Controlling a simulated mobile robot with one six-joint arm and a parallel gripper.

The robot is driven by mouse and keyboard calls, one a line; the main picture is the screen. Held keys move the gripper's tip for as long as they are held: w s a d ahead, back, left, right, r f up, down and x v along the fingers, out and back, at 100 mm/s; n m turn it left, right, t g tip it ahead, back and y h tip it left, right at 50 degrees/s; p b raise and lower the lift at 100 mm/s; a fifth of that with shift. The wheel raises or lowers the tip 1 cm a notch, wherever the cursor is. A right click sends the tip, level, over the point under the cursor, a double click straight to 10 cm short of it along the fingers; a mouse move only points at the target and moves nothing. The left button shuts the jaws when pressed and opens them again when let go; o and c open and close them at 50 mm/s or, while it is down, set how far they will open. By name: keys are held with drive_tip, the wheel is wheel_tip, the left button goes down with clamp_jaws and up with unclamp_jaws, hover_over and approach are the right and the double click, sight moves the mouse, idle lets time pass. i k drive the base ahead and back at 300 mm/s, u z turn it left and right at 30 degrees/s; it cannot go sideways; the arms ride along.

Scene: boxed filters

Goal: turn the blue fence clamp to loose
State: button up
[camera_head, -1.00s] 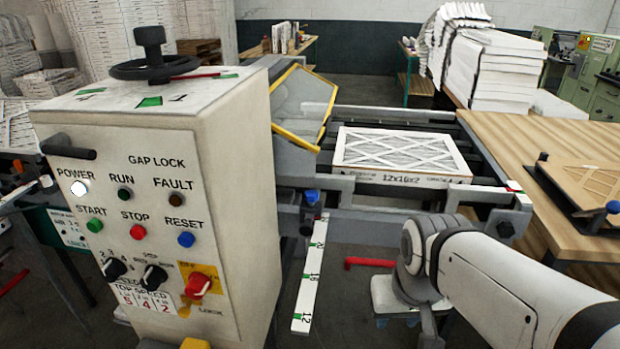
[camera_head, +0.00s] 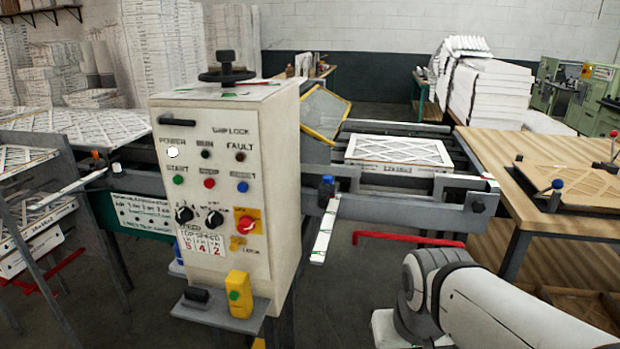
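A blue knob (camera_head: 326,188) sits on the grey rail at the front of the conveyor, just right of the control cabinet. It looks like the fence clamp; whether it is tight or loose cannot be told. A white scale bar (camera_head: 322,236) hangs out toward me below the knob. My white arm (camera_head: 470,295) shows at the lower right, well apart from the knob.
The control cabinet (camera_head: 226,175) stands left of the knob, with a yellow box (camera_head: 239,295) on a low shelf. A boxed filter (camera_head: 399,152) lies on the conveyor. A red bar (camera_head: 408,239) crosses below the rail. A wooden table (camera_head: 535,150) stands at right.

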sight(327, 180)
drive_tip(key=u, duration=0.05)
drive_tip(key=i, duration=1)
drive_tip(key=u, duration=0.1)
